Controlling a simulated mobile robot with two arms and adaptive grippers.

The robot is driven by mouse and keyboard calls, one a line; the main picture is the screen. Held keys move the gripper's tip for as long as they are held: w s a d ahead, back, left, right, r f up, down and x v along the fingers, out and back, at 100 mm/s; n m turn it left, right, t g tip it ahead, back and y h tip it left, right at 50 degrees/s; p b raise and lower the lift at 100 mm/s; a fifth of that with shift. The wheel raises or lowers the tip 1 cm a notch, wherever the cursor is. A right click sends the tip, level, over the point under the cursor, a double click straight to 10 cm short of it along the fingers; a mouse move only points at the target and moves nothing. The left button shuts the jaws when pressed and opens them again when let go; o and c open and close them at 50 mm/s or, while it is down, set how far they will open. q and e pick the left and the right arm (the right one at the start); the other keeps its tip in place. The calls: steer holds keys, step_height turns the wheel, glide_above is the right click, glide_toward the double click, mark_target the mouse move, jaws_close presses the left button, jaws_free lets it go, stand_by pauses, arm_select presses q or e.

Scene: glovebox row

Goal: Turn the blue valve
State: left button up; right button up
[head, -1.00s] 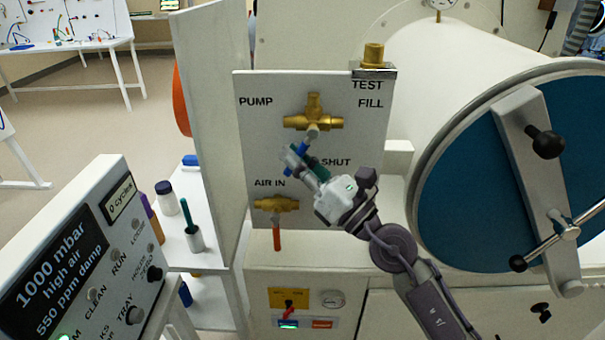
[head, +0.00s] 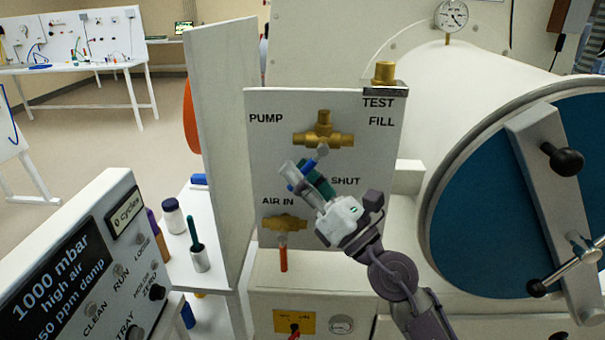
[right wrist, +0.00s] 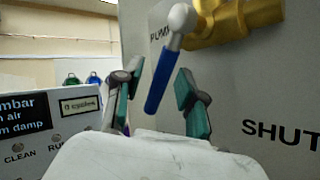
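The blue valve has a brass body (head: 323,138) high on the white panel, between the PUMP and SHUT labels. Its lever has a blue sleeve (right wrist: 160,80) on a pale stem and slants down to the left. My right gripper (head: 305,178) is at the lever, its teal-padded fingers spread. In the right wrist view the right gripper (right wrist: 158,99) has one finger on each side of the blue sleeve, with gaps visible on both sides. In the head view the gripper partly covers the lever. My left gripper is not in view.
Below is a second brass valve (head: 285,223) with an orange-red lever (head: 283,258), close under my gripper. A brass fitting (head: 384,73) tops the panel. The round blue door (head: 510,190) is to the right. A display box (head: 85,265) stands front left.

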steer(key=v, duration=1.2)
